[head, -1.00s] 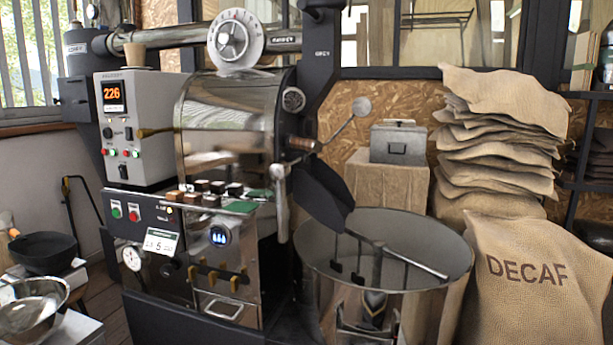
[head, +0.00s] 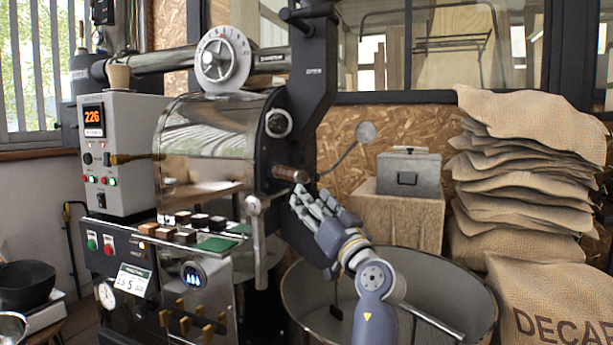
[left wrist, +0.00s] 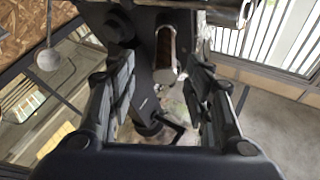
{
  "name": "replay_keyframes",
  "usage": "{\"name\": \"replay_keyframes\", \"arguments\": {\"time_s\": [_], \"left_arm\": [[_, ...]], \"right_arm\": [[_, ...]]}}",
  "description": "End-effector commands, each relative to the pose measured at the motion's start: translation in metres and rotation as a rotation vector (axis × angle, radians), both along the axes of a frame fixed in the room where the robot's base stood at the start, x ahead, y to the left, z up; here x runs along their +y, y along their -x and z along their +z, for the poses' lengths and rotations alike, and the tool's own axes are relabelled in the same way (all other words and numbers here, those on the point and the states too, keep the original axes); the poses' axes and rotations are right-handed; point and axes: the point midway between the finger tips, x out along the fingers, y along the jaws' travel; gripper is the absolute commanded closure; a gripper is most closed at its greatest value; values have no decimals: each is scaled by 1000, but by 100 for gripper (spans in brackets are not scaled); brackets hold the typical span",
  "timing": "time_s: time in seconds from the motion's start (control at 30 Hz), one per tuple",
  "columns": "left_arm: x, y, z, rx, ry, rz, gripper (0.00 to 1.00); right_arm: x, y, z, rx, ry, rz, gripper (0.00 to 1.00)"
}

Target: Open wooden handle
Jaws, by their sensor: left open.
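The wooden handle (head: 290,174) is a short brown cylinder with a metal end. It sticks out from the front of the roaster's drum (head: 208,140), below a round dark knob. My left gripper (head: 303,201) is just below and right of the handle in the head view, its fingers pointing up and left towards it. In the left wrist view the handle (left wrist: 164,47) lies ahead, between the lines of the two spread fingers (left wrist: 160,78). The gripper is open, with nothing held; whether a fingertip touches the handle I cannot tell. My right gripper is not in view.
The round cooling bin (head: 455,284) lies below my left arm. A metal lever (head: 257,240) hangs left of the gripper, and a rod with a round end (head: 365,132) rises to its right. Burlap sacks (head: 530,165) are stacked at the right. A grey metal box (head: 409,174) stands behind.

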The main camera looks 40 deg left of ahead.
Motion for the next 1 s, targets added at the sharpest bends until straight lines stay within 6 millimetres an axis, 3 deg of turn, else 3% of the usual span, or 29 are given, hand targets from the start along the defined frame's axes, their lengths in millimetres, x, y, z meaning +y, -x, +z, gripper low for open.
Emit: {"name": "replay_keyframes", "arguments": {"time_s": [0.6, 1.0], "left_arm": [[82, -32, 36, 0, -3, 2, 53], [92, -36, 40, 1, -1, 0, 53]], "right_arm": [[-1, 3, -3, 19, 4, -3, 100], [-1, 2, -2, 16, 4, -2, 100]]}}
